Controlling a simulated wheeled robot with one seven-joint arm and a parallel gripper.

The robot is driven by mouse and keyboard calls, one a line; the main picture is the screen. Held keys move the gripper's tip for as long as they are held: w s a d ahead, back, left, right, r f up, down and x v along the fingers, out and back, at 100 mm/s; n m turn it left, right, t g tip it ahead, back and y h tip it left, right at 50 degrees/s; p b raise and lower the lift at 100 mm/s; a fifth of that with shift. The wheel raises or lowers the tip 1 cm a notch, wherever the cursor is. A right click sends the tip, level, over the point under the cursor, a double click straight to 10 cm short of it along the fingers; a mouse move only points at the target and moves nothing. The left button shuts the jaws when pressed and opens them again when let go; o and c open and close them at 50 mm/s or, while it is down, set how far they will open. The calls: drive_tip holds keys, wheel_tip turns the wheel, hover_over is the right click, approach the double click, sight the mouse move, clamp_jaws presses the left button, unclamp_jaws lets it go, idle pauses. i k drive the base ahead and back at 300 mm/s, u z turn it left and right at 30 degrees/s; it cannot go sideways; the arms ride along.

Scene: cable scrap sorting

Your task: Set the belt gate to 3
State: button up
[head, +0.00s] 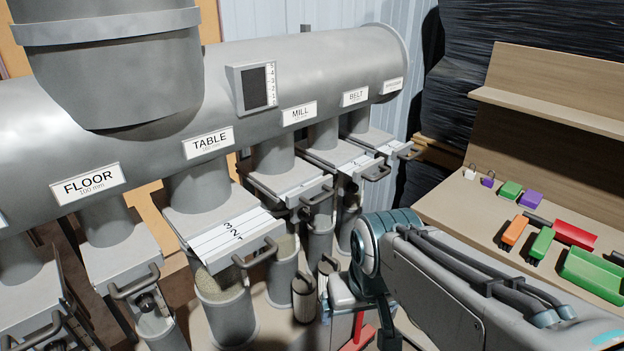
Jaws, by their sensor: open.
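The belt gate (340,157) is a pale slide plate under the duct labelled BELT (355,97), right of centre. Its dark handle (377,172) sticks out at the front right. Marks on its plate are too small to read, so I cannot tell its setting. My gripper (343,300) is low in the middle of the head view, below and in front of the belt handle and apart from it. It is open; its fingertips are hard to make out, and I see nothing held.
Another gate (374,140) stands close right of the belt gate. A wooden bench (450,205) at right holds coloured pieces. Pipes crowd the space below the gates.

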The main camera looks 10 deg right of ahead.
sight(360, 169)
drive_tip(key=u, duration=0.3)
drive_tip(key=k, duration=0.35)
drive_tip(key=z, duration=1.35)
drive_tip(key=i, duration=0.9)
drive_tip(key=u, duration=0.35)
